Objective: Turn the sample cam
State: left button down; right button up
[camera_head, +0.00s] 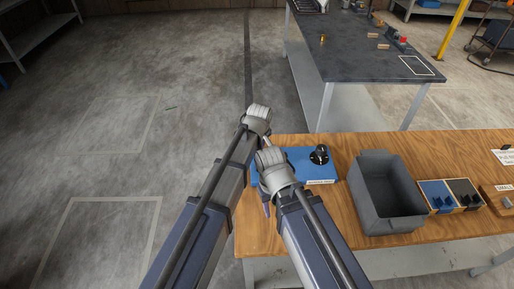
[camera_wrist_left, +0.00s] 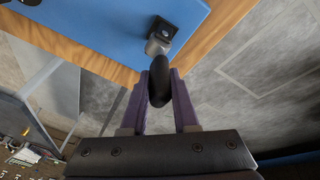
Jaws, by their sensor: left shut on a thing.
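A blue board (camera_head: 312,170) with a white label on its front edge lies on the wooden bench. A black round part with an upright knob (camera_head: 319,155) sits on its right side; I take it for the sample cam. In the left wrist view, a black handle (camera_wrist_left: 158,84) on a grey fitting (camera_wrist_left: 158,42) stands out from the blue board (camera_wrist_left: 90,30). The purple fingers of my left gripper (camera_wrist_left: 160,88) are closed around this handle. In the head view the arms hide that grip. My right gripper (camera_head: 266,208) is mostly hidden behind its own wrist.
A grey open bin (camera_head: 386,222) stands right of the board. Beyond it are a blue tray (camera_head: 438,195) and a black tray (camera_head: 465,192). A dark-topped table (camera_head: 360,55) stands behind. The floor at left is clear. My arms lie close together.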

pick_arm(q)
jog(key=shift+s+d, duration=0.1)
jog(key=shift+d, duration=0.05)
pick_arm(e)
jog(key=shift+d, duration=0.25)
pick_arm(q)
jog(key=shift+y, duration=0.3)
jog(key=c, duration=0.7)
grip_release()
jog(key=shift+r, duration=0.1)
pick_arm(e)
jog(key=shift+r, duration=0.15)
